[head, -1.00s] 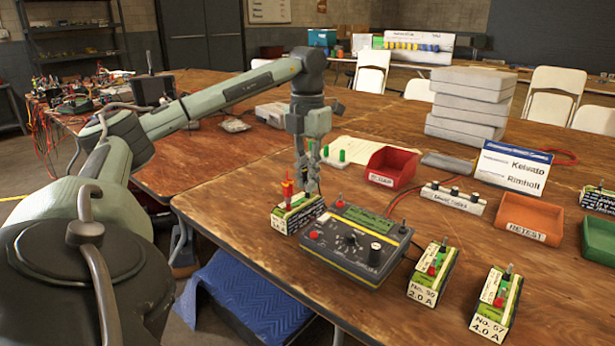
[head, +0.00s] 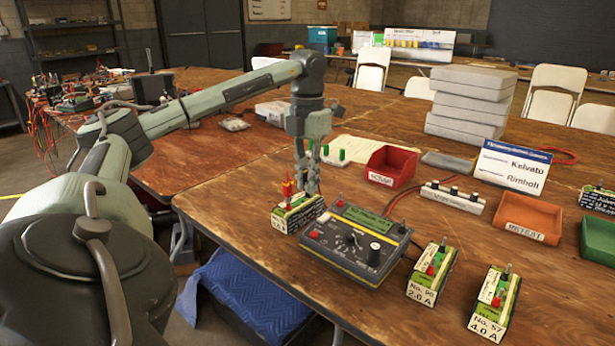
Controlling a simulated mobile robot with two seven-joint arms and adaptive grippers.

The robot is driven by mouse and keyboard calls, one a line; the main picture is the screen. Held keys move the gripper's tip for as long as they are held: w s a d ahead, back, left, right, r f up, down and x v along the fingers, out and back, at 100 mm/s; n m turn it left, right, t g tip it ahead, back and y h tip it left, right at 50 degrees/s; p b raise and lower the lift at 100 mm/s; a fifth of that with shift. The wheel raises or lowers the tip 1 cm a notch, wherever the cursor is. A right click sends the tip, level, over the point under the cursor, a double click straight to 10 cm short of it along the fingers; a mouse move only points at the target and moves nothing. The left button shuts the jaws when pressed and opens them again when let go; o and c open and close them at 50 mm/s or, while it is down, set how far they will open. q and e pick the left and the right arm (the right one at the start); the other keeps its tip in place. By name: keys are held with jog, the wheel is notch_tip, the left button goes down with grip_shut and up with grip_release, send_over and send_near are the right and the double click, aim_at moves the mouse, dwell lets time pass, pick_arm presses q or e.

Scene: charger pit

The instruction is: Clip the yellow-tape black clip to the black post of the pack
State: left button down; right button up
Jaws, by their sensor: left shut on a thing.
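The pack (head: 300,218), a green-and-black block with a white label, stands at the left of the charger (head: 345,262). An upright red clip with some yellow on it (head: 288,190) stands at the pack's left end. My left gripper (head: 311,187) points down over the pack's far right end, its fingers close together. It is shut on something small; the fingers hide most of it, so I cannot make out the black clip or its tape. The black post is hidden too, and I cannot tell whether the clip touches it. My right gripper is out of view.
A red bin (head: 388,180), a white socket strip (head: 452,198) and an orange bin (head: 527,232) lie behind. The table's front edge is close to the pack.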

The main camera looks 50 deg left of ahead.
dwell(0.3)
pick_arm(q)
jog(key=c, duration=1.5)
grip_release()
jog(key=shift+o, duration=0.2)
jog(key=shift+o, duration=1)
jog(key=shift+r, duration=0.1)
notch_tip(320, 180, up, 5)
jog(key=p, duration=0.5)
jog(key=shift+r, duration=1.15)
